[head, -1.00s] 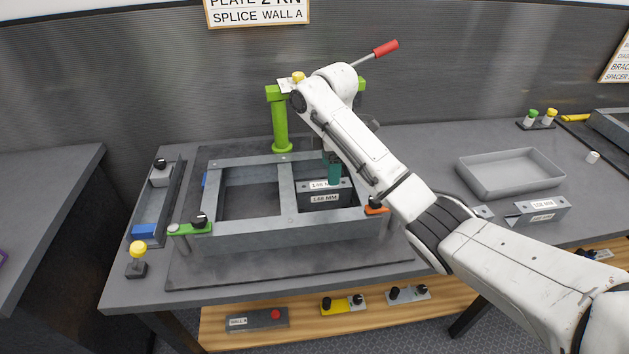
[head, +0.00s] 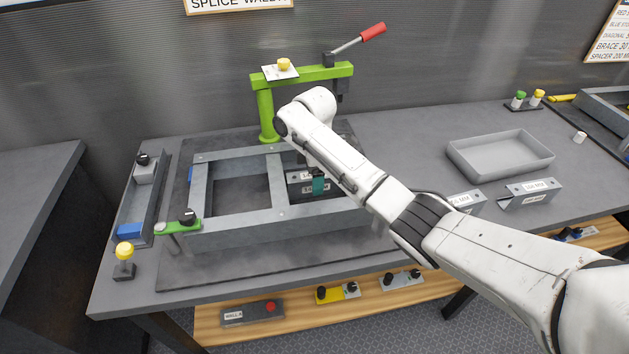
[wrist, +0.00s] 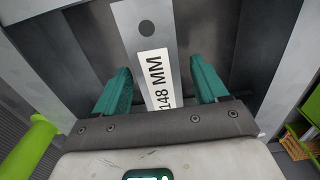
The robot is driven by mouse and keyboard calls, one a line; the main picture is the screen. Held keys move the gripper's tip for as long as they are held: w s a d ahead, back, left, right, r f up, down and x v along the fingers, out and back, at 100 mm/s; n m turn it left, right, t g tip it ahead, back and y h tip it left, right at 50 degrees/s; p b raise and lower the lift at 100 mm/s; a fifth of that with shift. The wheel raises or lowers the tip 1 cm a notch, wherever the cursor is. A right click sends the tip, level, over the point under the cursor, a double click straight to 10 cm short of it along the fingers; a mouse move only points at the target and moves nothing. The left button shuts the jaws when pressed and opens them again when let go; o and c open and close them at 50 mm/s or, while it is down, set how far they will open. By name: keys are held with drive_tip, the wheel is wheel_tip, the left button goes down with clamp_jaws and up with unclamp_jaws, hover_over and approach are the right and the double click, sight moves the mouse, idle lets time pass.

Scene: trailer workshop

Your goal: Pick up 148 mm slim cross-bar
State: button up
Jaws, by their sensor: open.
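The slim cross-bar labelled 148 MM (wrist: 146,30) is a grey metal bar with a hole near its end and a white label. In the head view the bar (head: 295,190) lies inside the right bay of the grey metal frame (head: 280,217), partly hidden by my gripper and arm. My gripper (wrist: 158,68) has two green fingers, open, one on each side of the bar. A gap shows between each finger and the bar. In the head view my gripper (head: 318,186) is low over the bar, with one finger visible.
A green press (head: 265,115) with a red-tipped lever stands behind the frame. A green clamp (head: 178,226) sits at its front left corner. A narrow tray (head: 125,215) lies left. An empty grey tray (head: 462,165) and labelled bars (head: 530,192) lie right.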

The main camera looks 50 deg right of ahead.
drive_tip(key=shift+f, duration=0.7)
drive_tip(key=shift+c, duration=0.3)
drive_tip(key=c, duration=1)
